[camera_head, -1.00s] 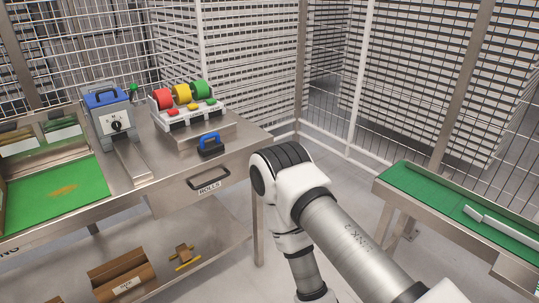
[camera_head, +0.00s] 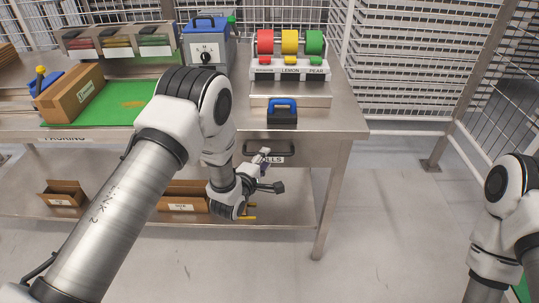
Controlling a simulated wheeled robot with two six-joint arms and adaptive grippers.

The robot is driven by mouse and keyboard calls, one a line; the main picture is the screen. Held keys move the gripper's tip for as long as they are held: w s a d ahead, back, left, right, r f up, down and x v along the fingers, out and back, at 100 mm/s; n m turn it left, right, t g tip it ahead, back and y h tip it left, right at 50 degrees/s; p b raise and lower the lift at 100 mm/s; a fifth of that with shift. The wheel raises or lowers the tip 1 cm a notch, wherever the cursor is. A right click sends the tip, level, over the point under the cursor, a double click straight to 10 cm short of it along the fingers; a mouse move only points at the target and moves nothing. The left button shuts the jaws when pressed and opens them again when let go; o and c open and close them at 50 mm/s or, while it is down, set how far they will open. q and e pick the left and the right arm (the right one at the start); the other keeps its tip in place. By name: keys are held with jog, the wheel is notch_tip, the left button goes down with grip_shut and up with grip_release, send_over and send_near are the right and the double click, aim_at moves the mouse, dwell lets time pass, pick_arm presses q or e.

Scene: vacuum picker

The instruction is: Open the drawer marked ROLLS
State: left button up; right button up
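The drawer marked ROLLS (camera_head: 312,151) is a steel front under the bench top, at the right end of the bench. It looks shut. Its dark bar handle (camera_head: 283,153) shows, and the label below it is partly covered, with only "OLLS" readable. My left gripper (camera_head: 271,172) is just below and in front of the handle, with its fingers apart and nothing seen between them. It looks apart from the handle, though the exact gap is hard to tell. My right arm shows at the right edge, but its gripper is out of view.
On the bench top (camera_head: 345,115) stand a tape rack (camera_head: 289,73), a blue-handled tool (camera_head: 282,112), a blue-topped machine (camera_head: 206,48) and a cardboard box (camera_head: 68,94). Boxes lie on the lower shelf (camera_head: 120,212). A bench leg (camera_head: 324,225) stands right of the drawer. The floor in front is clear.

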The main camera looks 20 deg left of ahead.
aim_at(270, 155)
pick_arm(q)
jog(key=x, duration=0.3)
jog(key=shift+w+d+f, duration=0.15)
jog(key=shift+w+d, duration=0.05)
jog(key=shift+w+f, duration=0.1)
jog(key=shift+w, duration=0.35)
jog(key=shift+s, duration=0.1)
jog(key=shift+c, duration=0.2)
grip_shut()
jog(key=shift+s, duration=0.1)
